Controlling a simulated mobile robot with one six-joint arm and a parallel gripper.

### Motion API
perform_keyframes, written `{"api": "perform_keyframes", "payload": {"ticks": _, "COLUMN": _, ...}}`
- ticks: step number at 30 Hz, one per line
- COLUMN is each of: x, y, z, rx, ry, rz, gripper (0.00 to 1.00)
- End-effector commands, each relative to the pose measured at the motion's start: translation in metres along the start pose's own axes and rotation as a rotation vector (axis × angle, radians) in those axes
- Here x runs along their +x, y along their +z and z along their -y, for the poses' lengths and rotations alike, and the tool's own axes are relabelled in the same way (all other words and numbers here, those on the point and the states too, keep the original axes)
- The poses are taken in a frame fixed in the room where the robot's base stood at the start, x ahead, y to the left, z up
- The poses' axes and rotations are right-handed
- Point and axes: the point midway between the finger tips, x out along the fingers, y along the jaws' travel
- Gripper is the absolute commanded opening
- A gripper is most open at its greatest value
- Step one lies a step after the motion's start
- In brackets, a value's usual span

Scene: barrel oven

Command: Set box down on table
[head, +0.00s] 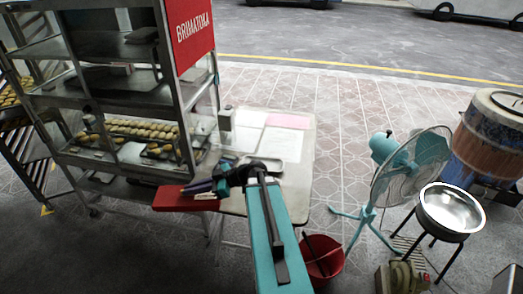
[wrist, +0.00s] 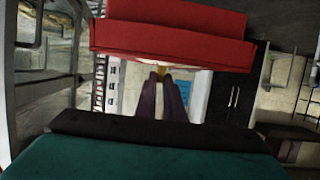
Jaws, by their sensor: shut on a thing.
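The red box (head: 170,201) is at the left front of the table in the head view, beside the metal rack. My gripper (head: 187,190) has dark purple fingers and is shut on the box at its right side. In the wrist view the box (wrist: 170,38) fills the top, and the fingers of my gripper (wrist: 162,80) meet at its near edge. The table (head: 299,176) has a pale top and lies to the right of the box. My arm covers part of its front. Whether the box touches the table edge cannot be told.
The metal rack (head: 190,92) with trays of buns stands close on the left. Papers, a pink sheet (head: 287,121) and a metal tray (head: 290,150) lie on the table. A red bucket (head: 323,262), a teal fan (head: 408,165) and a metal bowl (head: 452,209) stand right.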

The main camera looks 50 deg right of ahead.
Motion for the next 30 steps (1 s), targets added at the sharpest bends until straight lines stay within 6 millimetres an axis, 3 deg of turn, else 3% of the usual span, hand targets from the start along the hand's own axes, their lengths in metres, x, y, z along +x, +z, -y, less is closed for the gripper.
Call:
{"api": "perform_keyframes", "payload": {"ticks": 9, "x": -0.067, "y": 0.06, "z": -0.016, "rx": 0.032, "ry": 0.079, "rz": -0.003, "gripper": 0.0}}
{"api": "perform_keyframes", "payload": {"ticks": 21, "x": -0.145, "y": 0.129, "z": -0.014, "rx": 0.065, "ry": 0.176, "rz": -0.02, "gripper": 0.0}}
{"api": "perform_keyframes", "payload": {"ticks": 30, "x": -0.181, "y": 0.162, "z": -0.005, "rx": 0.078, "ry": 0.225, "rz": -0.034, "gripper": 0.0}}
